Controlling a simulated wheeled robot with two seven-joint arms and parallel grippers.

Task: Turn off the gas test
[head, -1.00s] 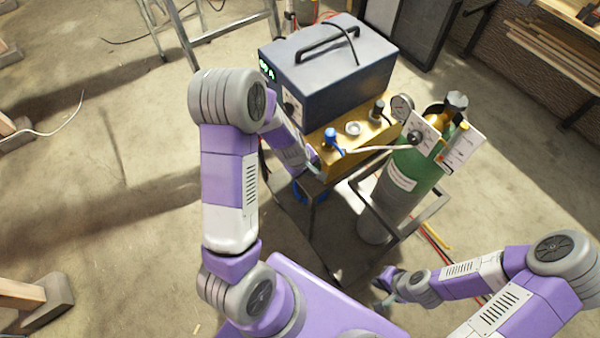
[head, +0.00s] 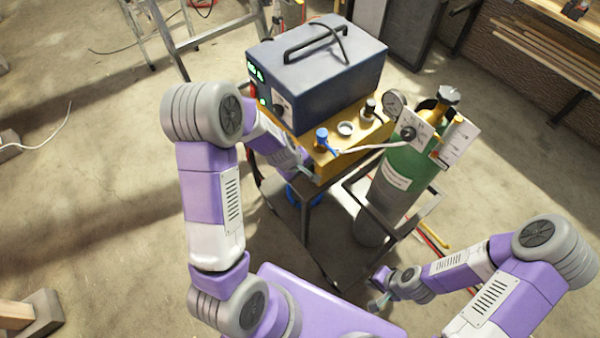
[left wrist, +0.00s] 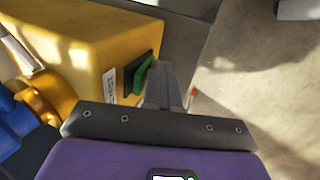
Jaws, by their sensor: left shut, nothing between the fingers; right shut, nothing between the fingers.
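A yellow box (head: 330,160) stands under a dark blue unit (head: 325,75). The blue unit has green lit displays and a knob on its front. The yellow box also fills the upper left of the left wrist view (left wrist: 90,35), with a black plate and a green piece (left wrist: 138,75) on its side. My left gripper (left wrist: 166,85) is shut and empty, its fingers close beside the green piece; I cannot tell if they touch. In the head view it is partly hidden by my left arm. My right gripper (head: 376,304) is shut and empty, low, away from the box.
A green and grey gas cylinder (head: 395,185) with gauge and valve stands in a frame right of the box, joined by a pale hose (head: 370,149). A stepladder (head: 195,40) is behind. A blue valve handle (head: 322,138) tops the box. Floor at left is mostly clear.

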